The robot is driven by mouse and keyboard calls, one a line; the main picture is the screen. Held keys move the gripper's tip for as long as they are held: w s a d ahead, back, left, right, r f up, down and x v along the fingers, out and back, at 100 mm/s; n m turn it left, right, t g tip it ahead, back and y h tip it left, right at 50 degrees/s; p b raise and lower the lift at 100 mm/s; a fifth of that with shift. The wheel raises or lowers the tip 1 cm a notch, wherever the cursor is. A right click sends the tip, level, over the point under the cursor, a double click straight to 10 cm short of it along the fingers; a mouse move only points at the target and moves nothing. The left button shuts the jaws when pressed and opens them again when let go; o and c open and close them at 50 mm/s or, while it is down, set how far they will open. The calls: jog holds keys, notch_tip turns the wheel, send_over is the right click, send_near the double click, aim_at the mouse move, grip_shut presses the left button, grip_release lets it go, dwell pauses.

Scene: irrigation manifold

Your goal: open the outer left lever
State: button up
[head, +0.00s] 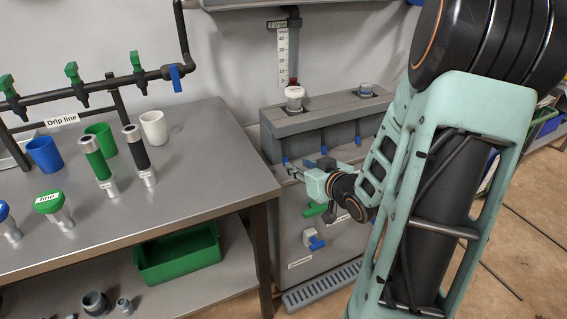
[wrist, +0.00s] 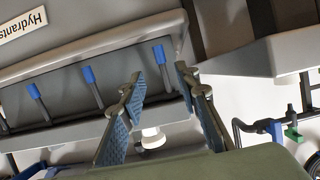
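Several slim levers with blue ends hang along the front of a grey manifold box (head: 300,122). In the head view these are a left lever (head: 284,160), a middle lever (head: 323,150) and a right lever (head: 358,140). My gripper (head: 294,171) is in front of the box, its fingertips close to the left lever. In the wrist view, my gripper (wrist: 157,68) has its fingers apart, and one blue-tipped lever (wrist: 158,55) shows in the gap between the fingertips. Two more blue-tipped levers (wrist: 88,75) (wrist: 33,90) lie left of the fingers. I cannot tell whether a finger touches the lever.
A "Hydrants" label (wrist: 22,24) shows in the wrist view. A green-handled valve (head: 315,210) and a blue-and-white valve (head: 313,239) sit lower on the front. A metal table (head: 200,190) with cups and tubes stands left. A drip grate (head: 320,288) lies below.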

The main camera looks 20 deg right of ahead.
aim_at(286, 159)
jog(key=b+x, duration=0.2)
jog(key=x, duration=0.8)
jog(key=shift+b, duration=0.35)
grip_shut()
